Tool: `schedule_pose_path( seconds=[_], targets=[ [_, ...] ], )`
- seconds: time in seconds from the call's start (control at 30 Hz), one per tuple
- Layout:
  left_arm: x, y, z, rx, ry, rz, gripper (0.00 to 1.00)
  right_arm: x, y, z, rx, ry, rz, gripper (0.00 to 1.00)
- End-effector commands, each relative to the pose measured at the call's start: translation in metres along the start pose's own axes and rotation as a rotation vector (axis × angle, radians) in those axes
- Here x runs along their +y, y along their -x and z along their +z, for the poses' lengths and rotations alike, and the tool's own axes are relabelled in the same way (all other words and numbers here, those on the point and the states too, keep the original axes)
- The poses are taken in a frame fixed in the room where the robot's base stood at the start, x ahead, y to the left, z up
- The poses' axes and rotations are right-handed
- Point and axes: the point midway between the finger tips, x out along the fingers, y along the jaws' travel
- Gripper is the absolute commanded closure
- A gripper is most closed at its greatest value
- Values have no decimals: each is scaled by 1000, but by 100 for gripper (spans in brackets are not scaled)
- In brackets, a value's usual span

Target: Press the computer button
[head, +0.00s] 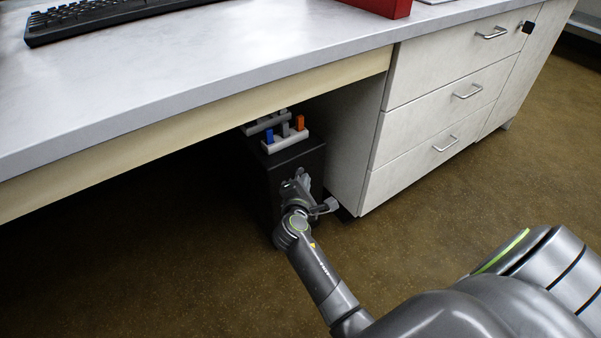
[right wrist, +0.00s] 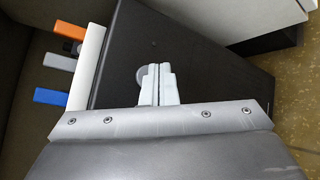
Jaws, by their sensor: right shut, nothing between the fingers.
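The computer (head: 258,165) is a black tower standing on the floor under the desk, beside the drawer cabinet. My right gripper (head: 303,178) is at its front face in the head view and hides part of that face. In the right wrist view the computer (right wrist: 190,45) fills the middle. The right gripper (right wrist: 160,70) is shut and empty, its two fingers side by side. A round grey button (right wrist: 142,75) shows just left of the fingertips, partly covered by them. I cannot tell whether the fingers touch the computer. My left gripper is not in view.
A pale rack (head: 286,142) with blue, grey and orange pieces sits on top of the computer. The desk edge (head: 200,118) overhangs it. The drawer cabinet (head: 420,130) stands close on the right. The brown floor (head: 170,270) in front is clear.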

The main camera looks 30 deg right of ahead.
Motion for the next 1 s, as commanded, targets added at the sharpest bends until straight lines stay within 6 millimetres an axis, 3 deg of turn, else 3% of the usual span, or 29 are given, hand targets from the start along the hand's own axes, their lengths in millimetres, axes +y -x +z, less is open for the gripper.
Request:
schedule_pose_path(
  seconds=[1.0],
  targets=[
    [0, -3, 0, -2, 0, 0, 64, 5, -6, -4, 0, 0, 0, 100]
  ],
)
